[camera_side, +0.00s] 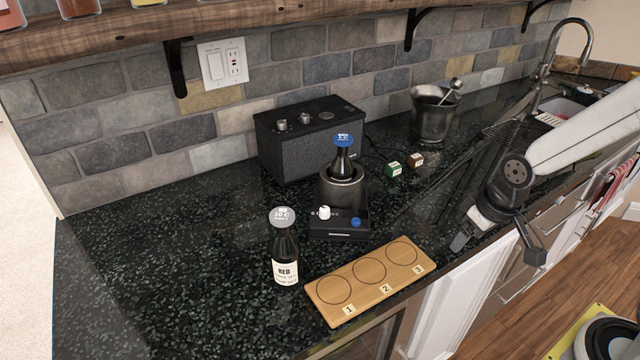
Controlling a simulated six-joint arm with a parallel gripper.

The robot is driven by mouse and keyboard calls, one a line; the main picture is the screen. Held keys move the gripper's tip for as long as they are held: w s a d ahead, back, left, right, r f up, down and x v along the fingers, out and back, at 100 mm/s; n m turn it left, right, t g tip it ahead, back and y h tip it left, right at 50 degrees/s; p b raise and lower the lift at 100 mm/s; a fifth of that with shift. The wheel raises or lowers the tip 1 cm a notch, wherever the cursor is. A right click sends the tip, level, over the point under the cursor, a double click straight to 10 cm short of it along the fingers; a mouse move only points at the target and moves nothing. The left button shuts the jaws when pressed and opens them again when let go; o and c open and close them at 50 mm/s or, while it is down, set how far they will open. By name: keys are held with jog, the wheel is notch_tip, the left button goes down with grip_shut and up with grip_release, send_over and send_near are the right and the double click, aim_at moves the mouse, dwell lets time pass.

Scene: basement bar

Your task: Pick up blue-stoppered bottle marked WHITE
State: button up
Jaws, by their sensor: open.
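The blue-stoppered bottle (343,160) stands upright in a dark round holder (341,196) on a small black device with a white knob and a blue button. Only its dark neck and blue stopper (343,140) show; any label is hidden inside the holder, so I cannot read WHITE on it. My gripper (498,246) is at the right, near the counter's front edge, well apart from the bottle. Its two fingers are spread and nothing shows between them.
A grey-capped bottle labelled RED (285,258) stands left of a wooden board (323,308) with three numbered circles, all empty. Behind are a black speaker (290,148), green (393,168) and brown (415,160) cubes, and a metal bucket (432,123). The left counter is clear.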

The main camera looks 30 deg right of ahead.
jog(key=shift+w, duration=0.1)
jog(key=m+t+y, duration=0.2)
jog(key=m+y, duration=1.1)
jog(key=m, duration=0.9)
send_near(343, 148)
jog(key=w+a+f, duration=0.1)
jog(key=w, duration=0.1)
jog(key=shift+s+x, duration=0.15)
jog(key=shift+x, duration=0.65)
jog(key=shift+s+x, duration=0.15)
jog(key=shift+x, duration=0.6)
jog(key=shift+a+f, duration=0.1)
jog(key=shift+f, duration=0.15)
jog(key=shift+x, duration=2.55)
jog(key=shift+w, duration=0.1)
